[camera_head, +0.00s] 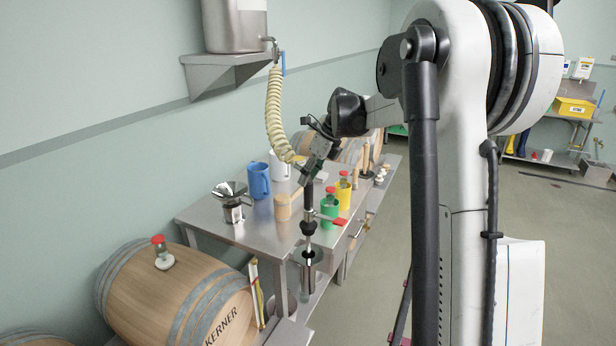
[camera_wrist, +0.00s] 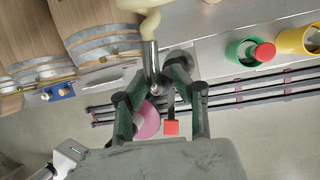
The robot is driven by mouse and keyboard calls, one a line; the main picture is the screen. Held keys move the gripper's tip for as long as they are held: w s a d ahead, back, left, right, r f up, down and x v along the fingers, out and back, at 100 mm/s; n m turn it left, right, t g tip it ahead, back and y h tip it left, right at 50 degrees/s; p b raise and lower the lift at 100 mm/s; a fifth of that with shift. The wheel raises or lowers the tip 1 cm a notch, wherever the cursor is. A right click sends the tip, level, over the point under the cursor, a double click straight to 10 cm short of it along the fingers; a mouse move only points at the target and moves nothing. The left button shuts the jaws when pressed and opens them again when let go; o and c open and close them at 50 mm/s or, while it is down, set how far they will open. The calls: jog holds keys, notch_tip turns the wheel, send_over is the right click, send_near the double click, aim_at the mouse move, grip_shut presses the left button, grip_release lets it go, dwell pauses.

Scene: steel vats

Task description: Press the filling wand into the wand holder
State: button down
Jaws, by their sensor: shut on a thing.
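The filling wand (camera_head: 309,198) hangs upright below my gripper (camera_head: 314,168), with a black handle, a red lever and a thin steel lower end. My gripper is shut on the wand's upper part. In the wrist view the wand's steel tube (camera_wrist: 150,62) lies between the fingers of my gripper (camera_wrist: 160,80), and the red lever (camera_wrist: 171,128) shows below it. The wand holder (camera_head: 308,280) is a steel tube at the table's near end, directly under the wand in the head view. The wand's tip meets the holder's mouth there; how deep it sits I cannot tell.
A cream coiled hose (camera_head: 276,115) runs from the wall vat (camera_head: 235,25) to the wand. The steel table (camera_head: 215,232) carries a blue jug (camera_head: 259,180), a funnel pot (camera_head: 232,205), and green (camera_head: 329,212) and yellow (camera_head: 343,195) cups. A barrel (camera_head: 180,295) lies at left.

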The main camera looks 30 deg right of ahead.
aim_at(308, 209)
jog(key=shift+f+b, duration=2.6)
jog(key=shift+f, duration=1.4)
jog(key=shift+d+f+b, duration=0.1)
jog(key=shift+f+b, duration=1.15)
jog(key=shift+f, duration=0.45)
jog(key=c, duration=1.4)
grip_release()
jog(key=shift+r, duration=0.1)
jog(key=v, duration=1.2)
jog(key=shift+s, duration=0.1)
